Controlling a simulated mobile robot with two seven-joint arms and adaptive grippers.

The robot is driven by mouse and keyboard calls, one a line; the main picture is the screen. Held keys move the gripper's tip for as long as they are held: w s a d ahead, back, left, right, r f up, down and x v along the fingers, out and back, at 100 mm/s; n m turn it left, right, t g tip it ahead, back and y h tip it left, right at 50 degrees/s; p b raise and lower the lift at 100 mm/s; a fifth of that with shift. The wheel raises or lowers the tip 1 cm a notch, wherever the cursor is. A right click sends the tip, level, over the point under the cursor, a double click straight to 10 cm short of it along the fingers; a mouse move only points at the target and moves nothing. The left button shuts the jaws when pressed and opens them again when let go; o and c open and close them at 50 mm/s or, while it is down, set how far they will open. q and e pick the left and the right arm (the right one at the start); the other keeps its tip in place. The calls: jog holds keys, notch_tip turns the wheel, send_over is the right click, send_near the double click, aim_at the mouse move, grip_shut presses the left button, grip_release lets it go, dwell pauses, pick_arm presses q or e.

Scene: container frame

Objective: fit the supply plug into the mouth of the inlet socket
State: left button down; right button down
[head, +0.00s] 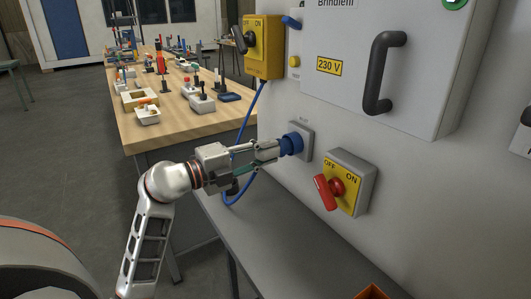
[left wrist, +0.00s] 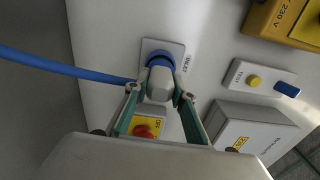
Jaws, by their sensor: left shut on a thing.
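The inlet socket has a blue round mouth (head: 291,144) on a light grey plate (head: 305,140) on the wall panel. In the left wrist view the blue mouth (left wrist: 158,59) and its INLET label show just beyond the plug. The supply plug (left wrist: 160,84) has a pale grey body and a blue cable (left wrist: 60,67). My left gripper (head: 268,152) is shut on the plug, which is lined up with the mouth and seems to meet it. The gripper hides much of the plug in the head view; how deep it sits cannot be told. My right gripper is not in view.
A yellow switch box with a red knob (head: 346,185) is close to the lower right of the socket. Another yellow switch box (head: 263,47) and a grey cabinet (head: 350,90) are above. A wooden bench (head: 190,125) with small parts stands behind.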

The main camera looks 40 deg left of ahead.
pick_arm(q)
jog(key=shift+w+d, duration=0.2)
jog(key=shift+w, duration=0.3)
dwell(0.6)
jog(key=shift+w+d+r+p, duration=0.1)
jog(key=shift+w+p, duration=0.15)
jog(key=shift+p, duration=0.1)
dwell(0.5)
jog(key=c, duration=2)
grip_release()
jog(key=shift+c, duration=0.2)
jog(key=o, duration=0.4)
jog(key=shift+w+d, duration=0.1)
jog(key=shift+w, duration=0.05)
